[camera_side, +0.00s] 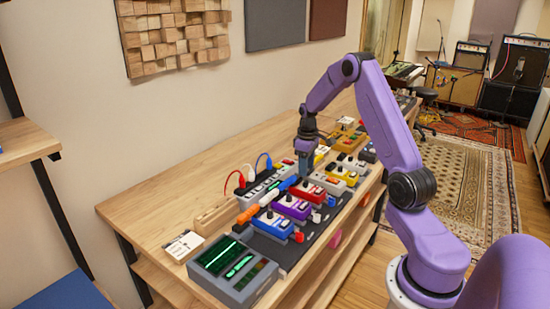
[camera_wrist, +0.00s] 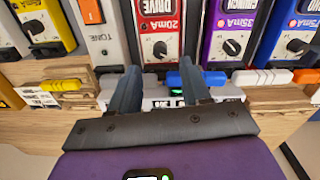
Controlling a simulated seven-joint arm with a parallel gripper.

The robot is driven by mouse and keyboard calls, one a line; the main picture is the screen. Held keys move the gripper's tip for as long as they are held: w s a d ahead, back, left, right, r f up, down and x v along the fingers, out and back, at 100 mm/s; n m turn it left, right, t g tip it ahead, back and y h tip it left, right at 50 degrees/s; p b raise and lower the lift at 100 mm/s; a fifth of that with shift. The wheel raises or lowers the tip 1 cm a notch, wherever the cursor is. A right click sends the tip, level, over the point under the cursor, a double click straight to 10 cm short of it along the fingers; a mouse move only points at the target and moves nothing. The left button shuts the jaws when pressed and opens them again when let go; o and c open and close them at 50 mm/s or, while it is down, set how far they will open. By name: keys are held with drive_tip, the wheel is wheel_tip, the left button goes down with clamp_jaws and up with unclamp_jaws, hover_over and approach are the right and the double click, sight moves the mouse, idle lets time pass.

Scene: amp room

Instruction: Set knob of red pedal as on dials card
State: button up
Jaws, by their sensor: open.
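The red pedal (camera_side: 307,191) stands in the row on the board, between the purple pedal and a white one. In the wrist view the red pedal (camera_wrist: 158,22) is marked DRIVE 20mA, and its dark knob (camera_wrist: 160,49) has a pale pointer line. My gripper (camera_side: 304,172) is above the back of the red pedal; its open, empty fingers (camera_wrist: 158,71) straddle the line below the knob, apart from it. A small white card (camera_side: 184,246) lies at the near end of the table. Another printed card (camera_wrist: 38,97) shows at left in the wrist view. Their print is unreadable, so I cannot tell which is the dials card.
A purple pedal (camera_wrist: 231,30) and a blue pedal (camera_wrist: 289,30) stand right of the red one. A power strip (camera_side: 268,187) with coloured cables runs behind the pedals. A grey device with green screens (camera_side: 232,268) sits at the near end. The table's far left is clear.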

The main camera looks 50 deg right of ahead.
sight(305, 182)
wheel_tip(305, 182, up, 12)
drive_tip(key=s+a+r+n, duration=0.1)
drive_tip(key=a, duration=1)
drive_tip(key=s+a+n, duration=0.1)
drive_tip(key=s+a, duration=0.1)
drive_tip(key=a, duration=0.9)
drive_tip(key=shift+a+r, duration=0.35)
drive_tip(key=shift+r, duration=0.05)
drive_tip(key=shift+s, duration=0.15)
drive_tip(key=s+a+n, duration=0.6)
drive_tip(key=s+a, duration=0.7)
drive_tip(key=s, duration=0.4)
drive_tip(key=s+f+n, duration=0.2)
drive_tip(key=s+n, duration=0.1)
drive_tip(key=s, duration=0.6)
drive_tip(key=shift+s+y, duration=0.2)
drive_tip(key=shift+y, duration=0.1)
